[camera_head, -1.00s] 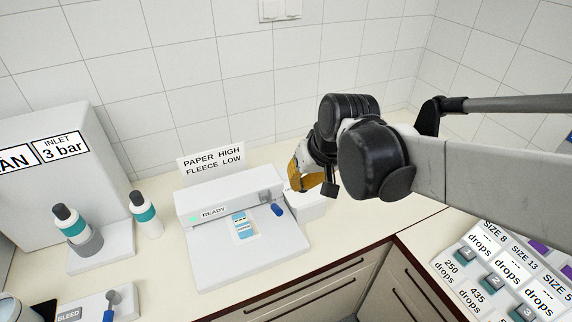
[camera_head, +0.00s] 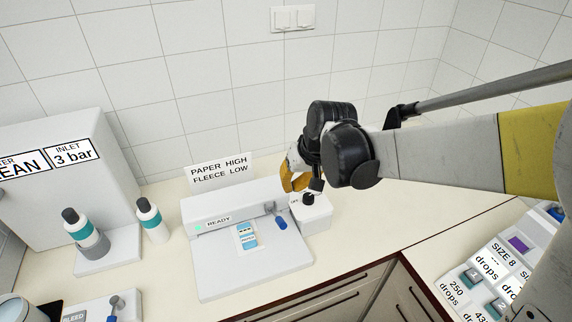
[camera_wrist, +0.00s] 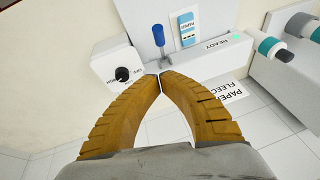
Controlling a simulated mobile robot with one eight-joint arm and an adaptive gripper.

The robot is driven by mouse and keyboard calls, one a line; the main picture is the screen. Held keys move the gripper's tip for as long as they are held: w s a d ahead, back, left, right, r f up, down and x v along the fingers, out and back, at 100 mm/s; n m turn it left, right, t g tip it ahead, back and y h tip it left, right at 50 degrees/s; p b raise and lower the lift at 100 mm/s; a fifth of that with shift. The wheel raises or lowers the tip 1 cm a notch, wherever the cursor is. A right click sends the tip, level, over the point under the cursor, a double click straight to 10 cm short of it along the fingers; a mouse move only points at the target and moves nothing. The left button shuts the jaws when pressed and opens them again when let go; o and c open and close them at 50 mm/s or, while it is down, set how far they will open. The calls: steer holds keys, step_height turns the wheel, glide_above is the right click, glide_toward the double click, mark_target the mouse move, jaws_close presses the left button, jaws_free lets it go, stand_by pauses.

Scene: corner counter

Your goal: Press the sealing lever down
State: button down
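The sealing lever has a blue grip (camera_head: 281,223) at the right end of the white sealer (camera_head: 215,275). In the wrist view the blue grip (camera_wrist: 158,35) stands just beyond my fingertips. A paper pouch with a blue strip (camera_head: 246,236) lies on the sealer, and it also shows in the wrist view (camera_wrist: 187,28). A green light and the word READY (camera_head: 217,221) are on the sealer's front. My gripper (camera_head: 294,184) is above the right end of the sealer.
A white box with a black dial (camera_head: 308,199) stands right of the sealer. A sign (camera_head: 221,170) reads PAPER HIGH, FLEECE LOW. Bottles (camera_head: 152,220) stand at the left. A drops panel (camera_head: 490,275) is at the lower right. The counter right of the dial box is clear.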

steer(key=b, duration=0.2)
glide_above(277, 217)
steer(key=w+d, duration=0.1)
steer(key=d, duration=0.1)
step_height(277, 217, down, 7)
steer(key=shift+s+f+b, duration=0.15)
steer(key=shift+s+f, duration=0.1)
steer(key=shift+f, duration=0.35)
steer(key=shift+s+f+b, duration=0.2)
steer(key=shift+s+f, duration=0.05)
steer(key=shift+f, duration=0.4)
steer(key=shift+s+f+b, duration=0.15)
steer(key=shift+s+f, duration=0.1)
steer(key=shift+f, duration=0.35)
